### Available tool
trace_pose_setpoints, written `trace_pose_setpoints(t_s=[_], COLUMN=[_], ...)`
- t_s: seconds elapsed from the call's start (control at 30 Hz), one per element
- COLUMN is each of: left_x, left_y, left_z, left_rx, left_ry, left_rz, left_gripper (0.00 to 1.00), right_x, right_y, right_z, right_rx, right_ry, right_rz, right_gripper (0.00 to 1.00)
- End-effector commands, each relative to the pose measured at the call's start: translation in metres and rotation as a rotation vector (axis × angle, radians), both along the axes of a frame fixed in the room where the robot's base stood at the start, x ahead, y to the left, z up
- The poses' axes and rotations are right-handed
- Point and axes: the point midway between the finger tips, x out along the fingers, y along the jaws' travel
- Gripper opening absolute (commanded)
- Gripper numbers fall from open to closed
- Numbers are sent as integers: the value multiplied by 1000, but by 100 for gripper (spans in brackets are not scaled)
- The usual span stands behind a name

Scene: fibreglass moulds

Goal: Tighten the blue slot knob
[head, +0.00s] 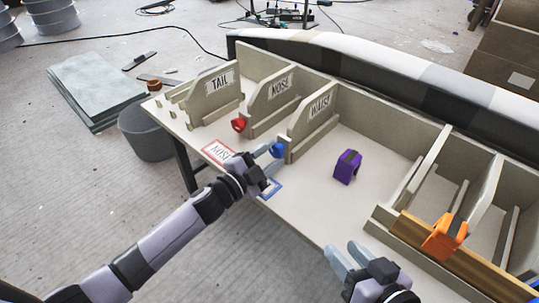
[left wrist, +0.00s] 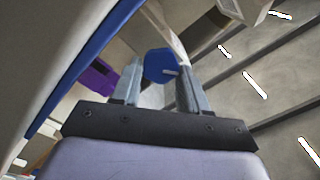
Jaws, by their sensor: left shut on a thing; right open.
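My right gripper (head: 351,258) is open and empty, low in the head view, in front of the table's front edge.
A red knob (head: 238,125) sits on the "NOSE" divider (head: 275,90). A purple block-like clamp (head: 347,166) stands on the table to the right. An orange clamp (head: 445,236) grips a wooden strip at far right. A grey bucket (head: 148,135) stands on the floor at left.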

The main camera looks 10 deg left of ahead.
Motion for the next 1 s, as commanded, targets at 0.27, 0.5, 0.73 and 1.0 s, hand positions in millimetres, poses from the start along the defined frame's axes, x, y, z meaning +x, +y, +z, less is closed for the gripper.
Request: trace_pose_setpoints(t_s=[0.27,0.5,0.73,1.0], left_x=[0,0,-1,-24], left_y=[0,0,1,17], left_z=[-1,-1,0,1], left_rx=[3,2,2,3], left_ry=[-1,-1,0,2], left_rz=[-1,-1,0,0], left_gripper=[13,69,69,69], right_x=[0,0,0,1], right_y=[0,0,0,-5], right_z=[-1,-1,0,10], right_rx=[-1,0,-1,-39], right_ry=[2,3,3,-14], right_rz=[0,0,1,-10], right_gripper=[43,43,43,43])
